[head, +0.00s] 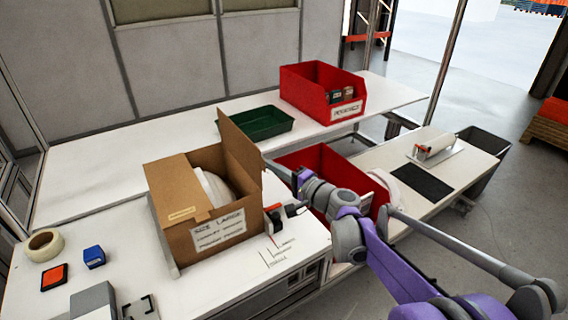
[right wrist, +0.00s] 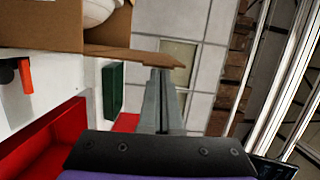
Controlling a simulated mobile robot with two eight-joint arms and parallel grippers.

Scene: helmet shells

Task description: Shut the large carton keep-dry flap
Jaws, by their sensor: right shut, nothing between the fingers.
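The large carton (head: 190,235) stands on the white bench with a "SIZE LARGE" label on its front. Its left side is covered by a flat cardboard flap (head: 175,185). Its right flap (head: 240,150) stands upright, leaving that side open, with a white helmet shell (head: 212,187) inside. My right gripper (head: 268,164) is shut and empty, on the outer right side of the upright flap. In the right wrist view, its fingertips (right wrist: 160,72) are at the cardboard flap (right wrist: 135,56); I cannot tell if they touch. My left gripper is not in view.
A red bin (head: 312,165) lies under my right arm. A green tray (head: 262,124) and another red bin (head: 300,92) stand on the rear bench. A tape roll (head: 45,245), a red pad (head: 54,277) and a blue block (head: 94,257) sit left of the carton.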

